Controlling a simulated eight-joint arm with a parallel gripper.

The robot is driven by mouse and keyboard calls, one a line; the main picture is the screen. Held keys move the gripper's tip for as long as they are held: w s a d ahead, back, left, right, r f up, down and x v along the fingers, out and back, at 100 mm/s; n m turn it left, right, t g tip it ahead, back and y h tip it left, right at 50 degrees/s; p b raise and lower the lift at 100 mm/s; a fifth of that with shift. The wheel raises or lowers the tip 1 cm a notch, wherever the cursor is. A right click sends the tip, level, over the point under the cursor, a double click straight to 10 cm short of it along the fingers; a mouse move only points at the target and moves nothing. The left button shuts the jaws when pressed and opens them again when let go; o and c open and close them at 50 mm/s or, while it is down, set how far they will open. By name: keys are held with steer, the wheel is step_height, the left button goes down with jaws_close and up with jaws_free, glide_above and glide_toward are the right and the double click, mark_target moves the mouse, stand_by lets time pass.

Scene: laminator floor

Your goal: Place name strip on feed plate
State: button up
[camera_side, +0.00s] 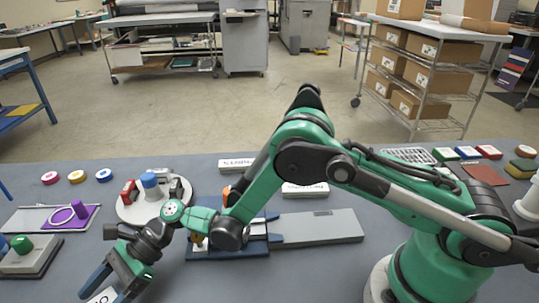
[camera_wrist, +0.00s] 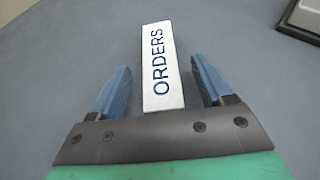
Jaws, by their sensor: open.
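A white name strip (camera_wrist: 163,68) with "ORDERS" in blue letters lies between the two blue fingers of my gripper (camera_wrist: 160,64) in the wrist view. Gaps show on both sides, so the fingers do not touch it. In the side view my gripper (camera_side: 109,287) points down at the lower left, and a corner of the strip (camera_side: 102,297) shows between its fingers at the bottom edge. A long grey plate (camera_side: 322,227), which looks like the feed plate, lies at the middle, joined to a dark blue base (camera_side: 255,246) partly hidden behind my arm.
Two other white lettered strips (camera_side: 237,164) (camera_side: 305,189) lie behind the plate. A round white stand (camera_side: 128,209) holds red, blue and dark pieces. A tray (camera_side: 30,219) with a purple piece (camera_side: 70,217) and a green-knobbed block (camera_side: 28,258) stand left. Bare table lies right of my gripper.

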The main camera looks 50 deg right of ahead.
steer(key=v, duration=1.1)
steer(key=shift+r, duration=0.1)
steer(key=shift+w+d+r, duration=0.1)
steer(key=shift+d+r, duration=0.3)
steer(key=shift+d, duration=0.2)
steer(key=s+d+r+n+t+h, duration=0.3)
steer(key=s+d+r+n+h, duration=0.1)
steer(key=d+n, duration=0.4)
steer(key=s+d+r+n+t+h, duration=0.3)
steer(key=s+d+n+h, duration=0.3)
steer(key=d+n+h, duration=0.3)
steer(key=shift+d+r+t, duration=0.4)
steer(key=shift+r, duration=0.4)
steer(key=shift+o, duration=0.5)
steer(key=shift+s+d+n+h, duration=0.25)
steer(key=shift+d+n+h, duration=0.05)
steer(key=shift+d+n, duration=0.2)
